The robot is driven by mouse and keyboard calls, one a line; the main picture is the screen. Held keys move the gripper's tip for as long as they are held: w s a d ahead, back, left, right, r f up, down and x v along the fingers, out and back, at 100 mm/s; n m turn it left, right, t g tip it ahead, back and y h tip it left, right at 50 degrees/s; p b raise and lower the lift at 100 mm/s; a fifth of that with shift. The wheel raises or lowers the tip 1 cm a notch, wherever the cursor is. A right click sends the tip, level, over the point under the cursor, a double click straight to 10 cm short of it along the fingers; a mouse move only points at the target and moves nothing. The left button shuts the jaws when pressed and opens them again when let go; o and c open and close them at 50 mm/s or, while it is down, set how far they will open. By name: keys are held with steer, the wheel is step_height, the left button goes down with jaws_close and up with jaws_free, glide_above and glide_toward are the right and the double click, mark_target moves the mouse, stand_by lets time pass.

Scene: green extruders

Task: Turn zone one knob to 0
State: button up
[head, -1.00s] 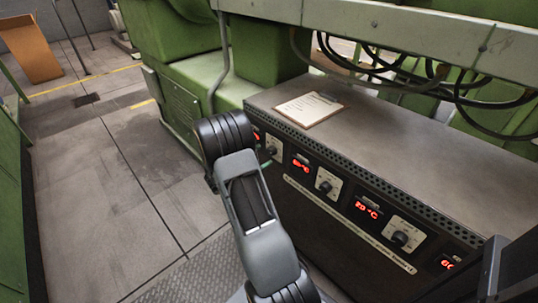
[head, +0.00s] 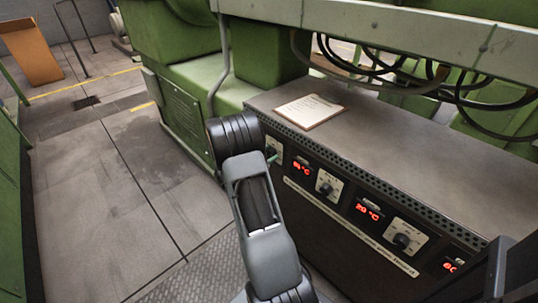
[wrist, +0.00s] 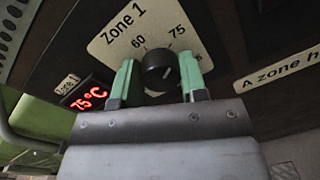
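The Zone 1 knob (wrist: 161,71) is round and black on a cream dial plate (wrist: 110,42) printed with "Zone 1", 60 and 75. Its pale pointer mark is turned toward the 75 side. A red display (wrist: 90,95) beside it reads 75 °C. My gripper (wrist: 158,76) is open, with one green finger on each side of the knob. The right finger looks very close to the knob; I cannot tell if it touches. A small gap shows at the left finger. In the head view a green fingertip (head: 272,158) shows by the panel; my arm hides most of the gripper.
More knobs sit along the dark panel to the right, a second (head: 326,188) and a third (head: 402,241), each by a red display. A clipboard (head: 309,111) lies on the cabinet top (head: 400,150). Green machinery (head: 200,90) stands behind.

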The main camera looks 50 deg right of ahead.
steer(key=c, duration=0.4)
steer(key=shift+p, duration=0.3)
